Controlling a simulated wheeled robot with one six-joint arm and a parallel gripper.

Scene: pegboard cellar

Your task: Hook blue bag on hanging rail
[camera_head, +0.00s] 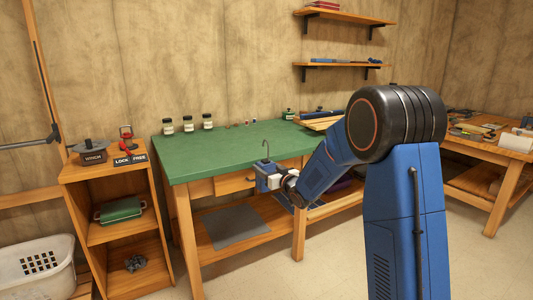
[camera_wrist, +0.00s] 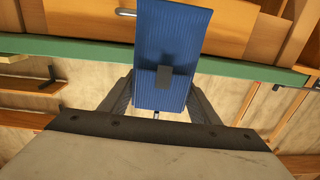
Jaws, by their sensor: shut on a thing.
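The green bench (camera_head: 225,150) stands behind the bag, with several jars at its back. A wooden shelf unit (camera_head: 75,176) with a winch and sign stands left, beside a white basket (camera_head: 38,268). A cluttered workbench (camera_head: 480,152) is at right. Floor is open in front.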

